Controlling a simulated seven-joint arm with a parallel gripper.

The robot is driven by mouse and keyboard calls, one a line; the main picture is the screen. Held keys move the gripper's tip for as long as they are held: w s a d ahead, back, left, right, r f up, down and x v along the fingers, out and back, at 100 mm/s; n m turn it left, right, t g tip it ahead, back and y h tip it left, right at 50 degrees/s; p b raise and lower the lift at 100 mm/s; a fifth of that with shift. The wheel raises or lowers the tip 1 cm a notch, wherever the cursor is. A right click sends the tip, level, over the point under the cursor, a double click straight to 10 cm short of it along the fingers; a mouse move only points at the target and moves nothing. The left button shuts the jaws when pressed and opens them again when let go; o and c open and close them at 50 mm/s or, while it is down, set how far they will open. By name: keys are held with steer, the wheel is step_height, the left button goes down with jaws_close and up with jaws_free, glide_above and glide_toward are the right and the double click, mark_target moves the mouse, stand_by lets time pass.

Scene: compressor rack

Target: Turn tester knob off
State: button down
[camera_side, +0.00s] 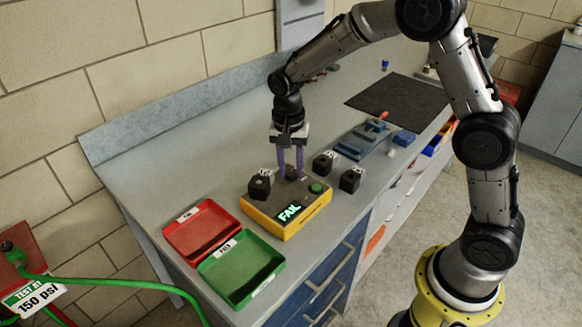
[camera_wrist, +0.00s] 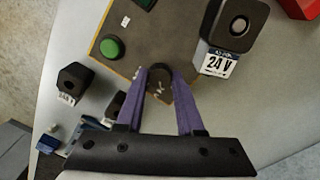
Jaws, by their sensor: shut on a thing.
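The tester (camera_side: 287,210) is a yellow box with a dark top, and its display (camera_side: 289,212) shows FAIL in green. A round green button (camera_side: 317,187) is on its top at the right, and it also shows in the wrist view (camera_wrist: 112,47). My gripper (camera_side: 290,176) points straight down at the tester's top. In the wrist view its purple fingers (camera_wrist: 160,78) are closed on the dark tester knob (camera_wrist: 158,90), one finger on each side. The knob is partly hidden by the fingers.
A black 24 V block (camera_wrist: 237,25) stands close beside the gripper, also in the side view (camera_side: 261,183). Two more black blocks (camera_side: 325,163) (camera_side: 351,180) stand right of the tester. Red (camera_side: 183,248) and green (camera_side: 233,295) trays lie in front. A black mat (camera_side: 397,101) lies behind.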

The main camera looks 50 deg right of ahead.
mark_target(289, 173)
steer(key=n, duration=0.4)
steer(key=shift+n, duration=0.3)
steer(key=n, duration=0.4)
steer(key=shift+n, duration=0.4)
steer(key=shift+r, duration=0.1)
steer(key=c, duration=0.5)
jaws_free()
steer(key=shift+c, duration=0.2)
step_height(289, 173, up, 14)
steer(key=shift+a, duration=0.3)
